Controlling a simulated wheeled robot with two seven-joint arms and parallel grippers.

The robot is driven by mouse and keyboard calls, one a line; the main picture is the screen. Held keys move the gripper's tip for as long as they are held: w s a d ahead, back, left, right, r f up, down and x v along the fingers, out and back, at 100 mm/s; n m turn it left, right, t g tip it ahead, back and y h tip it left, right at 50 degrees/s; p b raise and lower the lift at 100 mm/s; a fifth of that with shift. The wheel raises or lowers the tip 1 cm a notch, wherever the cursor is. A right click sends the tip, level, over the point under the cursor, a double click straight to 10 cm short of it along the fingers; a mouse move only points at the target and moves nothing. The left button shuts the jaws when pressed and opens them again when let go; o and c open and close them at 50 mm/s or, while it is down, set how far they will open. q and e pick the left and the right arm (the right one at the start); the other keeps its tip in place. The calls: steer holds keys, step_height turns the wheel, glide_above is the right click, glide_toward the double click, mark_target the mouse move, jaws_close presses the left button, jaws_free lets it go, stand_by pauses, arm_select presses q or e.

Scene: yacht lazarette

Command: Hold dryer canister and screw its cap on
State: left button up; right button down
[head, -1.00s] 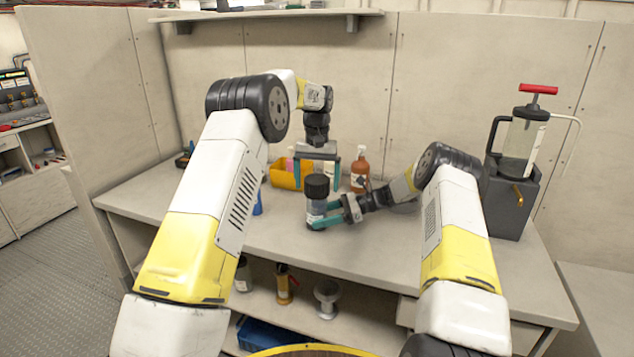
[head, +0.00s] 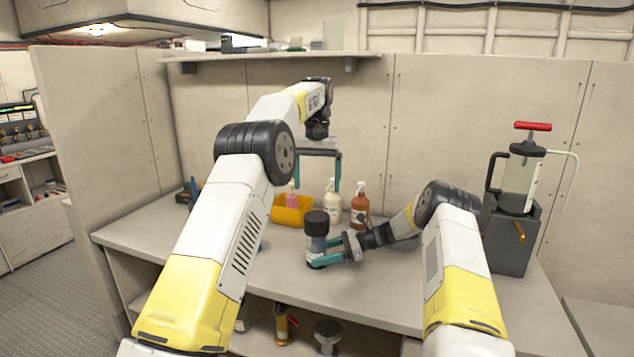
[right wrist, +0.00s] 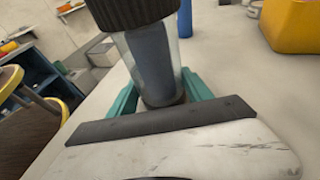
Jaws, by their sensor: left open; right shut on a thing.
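The dryer canister (head: 315,246) stands upright on the bench, a clear cylinder with dark contents. Its black ribbed cap (head: 316,222) sits on top; I cannot tell how tightly it is seated. My right gripper (head: 335,250) is shut on the canister's lower body from the right. In the right wrist view, the canister (right wrist: 155,65) stands between the teal fingers, with the cap (right wrist: 130,12) cut off by the top edge. My left gripper (head: 318,178) is open and empty, pointing down above and behind the cap, clear of it.
A yellow bin (head: 290,216) with a pink-topped bottle, a white spray bottle (head: 333,206) and an orange-brown spray bottle (head: 360,208) stand behind the canister. A pump unit with a red handle (head: 532,126) stands at the right. The bench front is mostly clear.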

steer(key=shift+c, duration=1.8)
jaws_free()
